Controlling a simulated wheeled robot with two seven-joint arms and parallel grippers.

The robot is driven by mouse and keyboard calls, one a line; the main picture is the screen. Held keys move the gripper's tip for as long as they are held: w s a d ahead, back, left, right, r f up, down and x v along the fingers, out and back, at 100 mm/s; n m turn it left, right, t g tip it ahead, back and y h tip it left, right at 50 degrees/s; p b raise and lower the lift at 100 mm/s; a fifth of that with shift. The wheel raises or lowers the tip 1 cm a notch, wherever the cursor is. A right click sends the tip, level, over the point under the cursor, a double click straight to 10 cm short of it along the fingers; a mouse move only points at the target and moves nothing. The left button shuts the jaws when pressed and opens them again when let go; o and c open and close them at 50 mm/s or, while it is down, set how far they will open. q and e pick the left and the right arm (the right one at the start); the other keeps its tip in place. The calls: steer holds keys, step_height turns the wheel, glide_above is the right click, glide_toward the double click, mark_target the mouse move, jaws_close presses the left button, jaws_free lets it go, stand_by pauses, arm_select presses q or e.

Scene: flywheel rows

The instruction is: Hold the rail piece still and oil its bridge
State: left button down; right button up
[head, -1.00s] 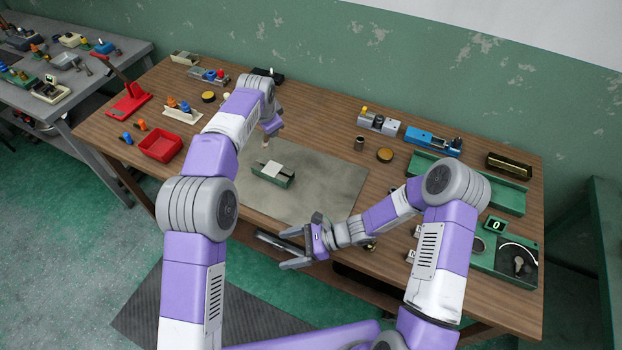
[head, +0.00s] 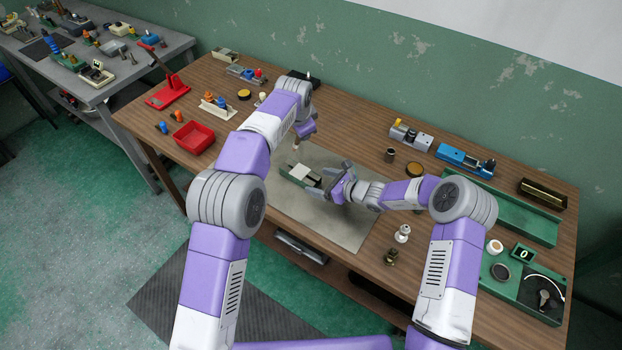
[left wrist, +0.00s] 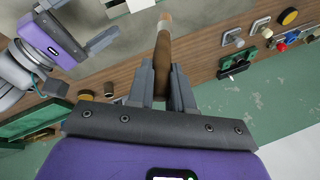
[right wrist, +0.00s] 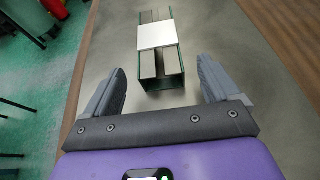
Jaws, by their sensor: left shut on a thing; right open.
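The rail piece (head: 290,178) is a green channel with grey rails and a white bridge plate (right wrist: 157,35) across it, lying on the grey mat. My right gripper (right wrist: 161,66) is open, its fingers on either side of the rail piece's near end with gaps at both sides. In the head view the right gripper (head: 331,180) partly covers that end. My left gripper (left wrist: 162,72) is shut on a brown-handled tool (left wrist: 163,45) with a pale tip. In the head view the tool tip (head: 296,145) is above the mat, behind the rail piece; the left fingers are mostly hidden.
A red tray (head: 194,137) and a white rack (head: 216,109) stand at left. A blue device (head: 465,160) and a green tray (head: 510,215) are at right. A white-topped piece (head: 403,234) stands near the front edge. The mat's front part (head: 325,225) is clear.

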mark_target(300, 175)
steer(key=x, duration=0.5)
steer(key=shift+w+a+f, duration=0.1)
steer(key=shift+w+a, duration=0.05)
steer(key=shift+a, duration=0.1)
steer(key=shift+c, duration=0.3)
steer(key=c, duration=1.2)
steer(key=o, duration=0.7)
steer(key=c, duration=0.3)
steer(key=shift+c, duration=0.2)
